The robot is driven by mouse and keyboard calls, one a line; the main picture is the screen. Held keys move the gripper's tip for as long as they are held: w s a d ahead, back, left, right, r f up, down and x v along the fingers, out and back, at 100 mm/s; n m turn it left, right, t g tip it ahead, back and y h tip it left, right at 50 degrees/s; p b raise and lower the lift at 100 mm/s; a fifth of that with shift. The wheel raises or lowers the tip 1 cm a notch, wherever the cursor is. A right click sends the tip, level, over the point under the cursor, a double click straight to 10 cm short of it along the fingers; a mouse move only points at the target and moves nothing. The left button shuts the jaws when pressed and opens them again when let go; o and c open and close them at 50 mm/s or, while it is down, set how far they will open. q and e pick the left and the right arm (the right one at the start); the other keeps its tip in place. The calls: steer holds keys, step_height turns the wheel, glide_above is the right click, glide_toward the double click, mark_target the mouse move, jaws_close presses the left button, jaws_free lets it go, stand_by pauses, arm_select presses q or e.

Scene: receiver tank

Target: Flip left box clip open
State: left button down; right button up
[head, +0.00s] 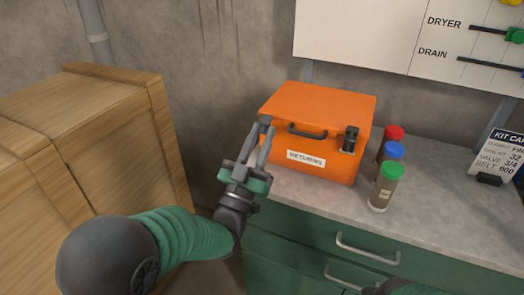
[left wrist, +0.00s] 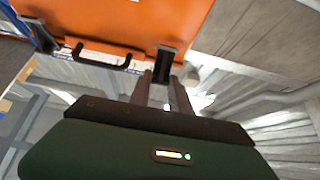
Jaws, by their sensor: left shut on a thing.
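The orange box (head: 318,120) with a "RETURNS" label stands on the grey counter, lid down. Its left clip (head: 265,122) is a small dark part at the front left corner, partly hidden by my fingers. My left gripper (head: 262,138) reaches up to that corner and is shut on the left clip. In the left wrist view the fingers (left wrist: 164,88) close around the dark clip (left wrist: 164,60) below the orange lid edge. The right clip (head: 350,139) is black, on the front right. The black handle (head: 307,133) sits between the clips.
Bottles with red (head: 393,132), blue (head: 393,150) and green (head: 391,170) caps stand right of the box. A wooden crate (head: 95,150) fills the left. Green drawers (head: 330,235) are under the counter (head: 440,200). A kit card (head: 500,152) stands far right.

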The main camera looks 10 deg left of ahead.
arm_select(q)
steer(key=shift+f, duration=0.2)
arm_select(e)
steer(key=shift+f, duration=0.4)
arm_select(q)
steer(key=c, duration=1.2)
jaws_free()
steer(key=shift+w, duration=0.1)
steer(key=shift+r, duration=0.1)
